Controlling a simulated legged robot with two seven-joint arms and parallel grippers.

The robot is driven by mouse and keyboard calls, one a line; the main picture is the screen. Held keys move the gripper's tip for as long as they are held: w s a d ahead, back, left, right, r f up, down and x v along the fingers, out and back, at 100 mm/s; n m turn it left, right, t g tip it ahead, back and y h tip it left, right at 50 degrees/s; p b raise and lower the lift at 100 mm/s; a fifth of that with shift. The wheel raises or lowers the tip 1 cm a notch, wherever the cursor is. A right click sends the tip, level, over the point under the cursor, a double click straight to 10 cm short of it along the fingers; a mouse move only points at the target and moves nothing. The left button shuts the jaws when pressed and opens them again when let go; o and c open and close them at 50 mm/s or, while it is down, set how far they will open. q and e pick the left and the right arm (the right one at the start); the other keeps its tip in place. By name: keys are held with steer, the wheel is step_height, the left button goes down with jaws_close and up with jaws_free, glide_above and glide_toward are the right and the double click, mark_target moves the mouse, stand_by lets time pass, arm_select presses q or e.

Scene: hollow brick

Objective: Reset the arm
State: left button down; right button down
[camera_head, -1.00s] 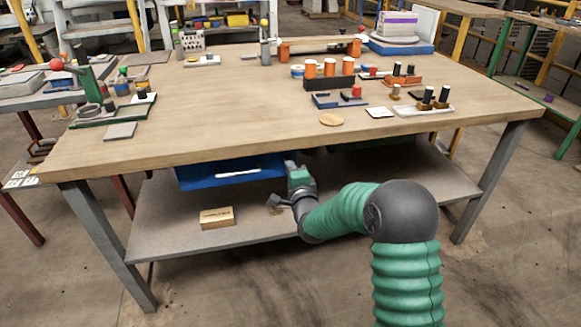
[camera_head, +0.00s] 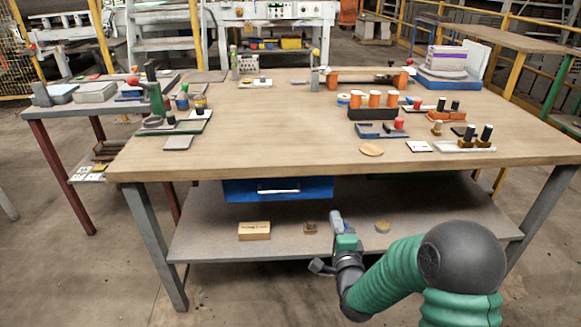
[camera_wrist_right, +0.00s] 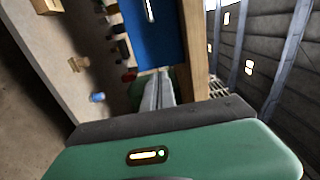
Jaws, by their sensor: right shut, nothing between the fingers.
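My right arm comes in from the lower right of the head view. Its gripper (camera_head: 336,217) is in front of the table, over the lower shelf in the picture and below and right of the blue bin. In the right wrist view the fingers (camera_wrist_right: 160,90) lie together, with nothing between them. My left gripper is not in view.
A blue bin (camera_head: 285,196) hangs under the wooden tabletop (camera_head: 270,125). On the lower shelf (camera_head: 215,235) are a tan box (camera_head: 254,230), a small brown block (camera_head: 310,228) and a round piece (camera_head: 383,226). Blocks and tools stand on the tabletop; its front middle is clear.

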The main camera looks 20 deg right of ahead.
steer(key=s+a+f+n+g+y, duration=0.4)
steer(key=s+a+f+n+g, duration=0.5)
steer(key=n, duration=0.3)
steer(key=s+a+f+n+g+y, duration=0.1)
steer(key=s+a+f+n+g, duration=0.15)
steer(key=s+n, duration=0.4)
steer(key=s+a+f+n+g, duration=0.1)
steer(key=s+a+n+g, duration=0.15)
steer(key=s, duration=0.65)
step_height(320, 180, up, 36)
steer(key=p, duration=3.6)
steer(key=shift+d+g, duration=0.4)
steer(key=shift+r, duration=0.1)
